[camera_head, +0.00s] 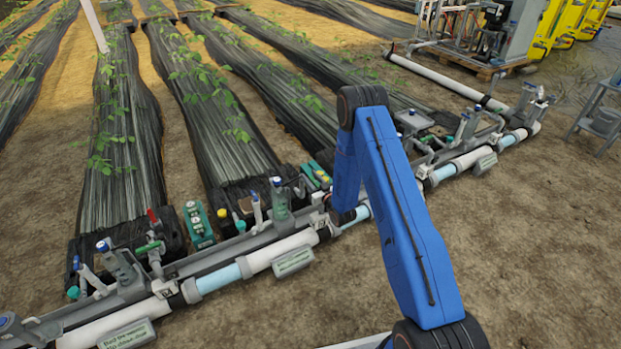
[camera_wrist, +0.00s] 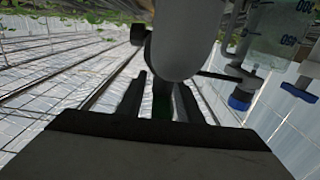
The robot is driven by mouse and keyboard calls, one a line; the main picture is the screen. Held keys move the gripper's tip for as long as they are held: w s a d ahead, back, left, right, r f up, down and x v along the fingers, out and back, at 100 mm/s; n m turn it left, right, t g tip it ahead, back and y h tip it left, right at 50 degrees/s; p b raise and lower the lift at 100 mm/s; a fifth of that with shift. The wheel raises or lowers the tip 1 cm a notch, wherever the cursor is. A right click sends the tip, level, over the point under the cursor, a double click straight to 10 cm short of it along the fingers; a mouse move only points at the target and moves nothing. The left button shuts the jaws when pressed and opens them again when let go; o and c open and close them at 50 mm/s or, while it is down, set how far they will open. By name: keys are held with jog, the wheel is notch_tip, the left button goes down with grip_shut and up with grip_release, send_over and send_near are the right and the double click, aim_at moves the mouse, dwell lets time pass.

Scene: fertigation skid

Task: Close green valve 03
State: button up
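In the wrist view my gripper (camera_wrist: 160,98) has its two dark fingers apart. A dark green piece (camera_wrist: 162,106) shows between them, partly hidden by a pale grey rounded pipe part (camera_wrist: 182,40) just ahead. I cannot tell whether the fingers touch the green piece, or whether it is the handle of valve 03. In the head view my blue arm reaches down to the pipe line and hides my gripper. A green valve handle (camera_head: 148,247) shows on the left manifold. The valve number tags are too small to read.
The white and light blue pipe line (camera_head: 218,279) runs from lower left to upper right, with upright fittings and blue caps (camera_head: 276,182). A green box (camera_head: 197,224) stands behind it. In the wrist view blue-capped clear parts (camera_wrist: 240,100) hang right. Bare soil (camera_head: 540,240) lies open at right.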

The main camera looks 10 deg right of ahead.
grip_shut()
